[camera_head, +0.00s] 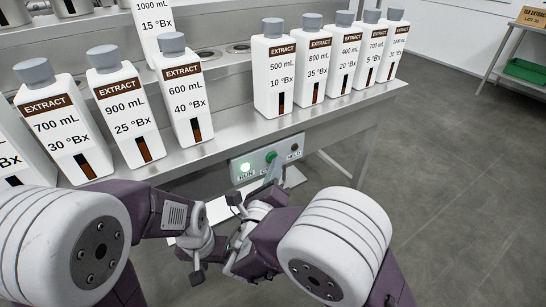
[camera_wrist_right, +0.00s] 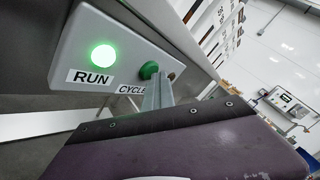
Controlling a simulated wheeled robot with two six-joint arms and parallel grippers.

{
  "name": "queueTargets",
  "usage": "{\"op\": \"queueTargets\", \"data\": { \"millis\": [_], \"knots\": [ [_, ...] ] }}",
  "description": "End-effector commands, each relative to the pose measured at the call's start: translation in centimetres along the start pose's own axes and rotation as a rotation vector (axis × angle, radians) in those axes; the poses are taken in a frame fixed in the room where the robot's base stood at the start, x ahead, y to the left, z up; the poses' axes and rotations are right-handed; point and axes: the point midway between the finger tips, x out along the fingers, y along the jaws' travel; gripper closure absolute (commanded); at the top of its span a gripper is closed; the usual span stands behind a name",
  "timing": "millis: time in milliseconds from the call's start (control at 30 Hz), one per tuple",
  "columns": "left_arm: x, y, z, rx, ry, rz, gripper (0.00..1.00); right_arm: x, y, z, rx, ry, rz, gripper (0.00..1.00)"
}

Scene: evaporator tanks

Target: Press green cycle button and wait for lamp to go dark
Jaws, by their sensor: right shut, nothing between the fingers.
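The control panel (camera_head: 258,172) is a pale box under the bench's front edge. Its RUN lamp (camera_head: 245,167) glows bright green, and the lit lamp also shows in the right wrist view (camera_wrist_right: 103,56). The green CYCLE button (camera_head: 271,156) is right of the lamp; it also shows in the right wrist view (camera_wrist_right: 149,69). My right gripper (camera_head: 273,171) is shut and empty, its grey fingertips (camera_wrist_right: 157,88) at the button's lower edge. I cannot tell whether they touch it. My left gripper (camera_head: 198,252) hangs lower left of the panel, its fingers unclear.
Several white EXTRACT bottles (camera_head: 132,115) stand along the steel bench (camera_head: 225,135) above the panel. A small dark control (camera_head: 295,154) sits right of the button. A side table with a green tray (camera_head: 524,70) stands far right. The floor right of the bench is clear.

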Motion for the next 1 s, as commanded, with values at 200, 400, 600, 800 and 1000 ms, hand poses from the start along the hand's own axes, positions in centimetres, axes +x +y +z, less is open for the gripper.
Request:
{"op": "queueTargets", "data": {
  "millis": [200, 400, 600, 800, 1000],
  "knots": [
    [-0.7, 0.0, -0.1, 0.000, 0.000, 0.000, 0.64, -0.5, -0.5, 0.0, 0.002, -0.005, 0.000, 1.00],
    [-0.6, 0.0, -0.1, 0.000, 0.000, 0.000, 0.64, -0.5, -0.4, -0.2, 0.002, -0.004, 0.000, 1.00],
    [-0.8, 0.0, -0.1, 0.000, 0.000, 0.000, 0.64, -1.7, -1.2, -1.0, 0.001, -0.003, 0.003, 1.00],
    [-1.0, 0.0, -0.1, 0.000, 0.000, 0.000, 0.64, -3.4, -2.5, -2.2, 0.001, -0.003, 0.002, 1.00],
    [-1.2, 0.0, -0.1, 0.000, 0.000, 0.000, 0.64, -4.6, -3.4, -3.2, 0.002, -0.002, 0.001, 1.00]
  ]
}}
